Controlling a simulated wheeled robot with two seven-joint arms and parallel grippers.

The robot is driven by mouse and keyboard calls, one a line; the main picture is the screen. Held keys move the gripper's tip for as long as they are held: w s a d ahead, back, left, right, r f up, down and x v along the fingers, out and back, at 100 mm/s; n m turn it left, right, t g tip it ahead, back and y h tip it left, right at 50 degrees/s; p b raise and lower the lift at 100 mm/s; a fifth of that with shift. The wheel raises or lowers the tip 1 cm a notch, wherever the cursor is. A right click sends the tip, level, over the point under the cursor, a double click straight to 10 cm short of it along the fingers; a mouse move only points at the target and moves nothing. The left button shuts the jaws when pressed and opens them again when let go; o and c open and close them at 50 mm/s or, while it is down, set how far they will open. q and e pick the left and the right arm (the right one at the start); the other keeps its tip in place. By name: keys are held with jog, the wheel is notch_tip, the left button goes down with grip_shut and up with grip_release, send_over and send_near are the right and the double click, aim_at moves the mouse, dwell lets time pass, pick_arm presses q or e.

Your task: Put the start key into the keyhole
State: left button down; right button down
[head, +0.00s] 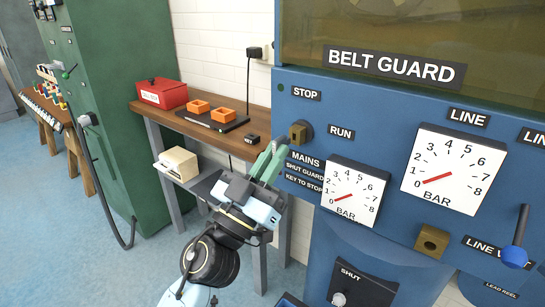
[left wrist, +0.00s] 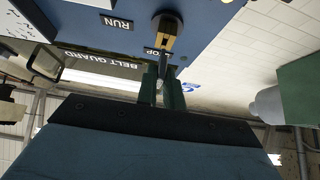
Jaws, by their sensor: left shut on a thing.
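The keyhole (head: 298,132) is a brass block on a dark round boss on the blue panel, between the STOP and RUN labels. In the left wrist view the brass keyhole block (left wrist: 165,36) shows a dark slot, just beyond my fingertips. My left gripper (head: 270,160), with green fingers, is below and left of the keyhole in the head view. It is shut on the start key (left wrist: 160,84), a small grey piece between the fingers, mostly hidden by them. The key's tip is close to the keyhole; I cannot tell if they touch. My right gripper is not in view.
The blue panel carries gauges (head: 453,170) and a brass block (head: 432,241) at right. A wooden bench (head: 185,125) behind my left gripper holds a red box (head: 162,93), orange trays (head: 222,115) and a KEY label (head: 251,139).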

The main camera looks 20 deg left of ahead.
pick_arm(q)
jog(key=shift+w+d, duration=0.25)
jog(key=shift+w, duration=0.4)
jog(key=shift+w+d, duration=0.2)
jog(key=shift+w, duration=0.45)
jog(key=c, duration=1.5)
grip_release()
jog(key=shift+o, duration=0.2)
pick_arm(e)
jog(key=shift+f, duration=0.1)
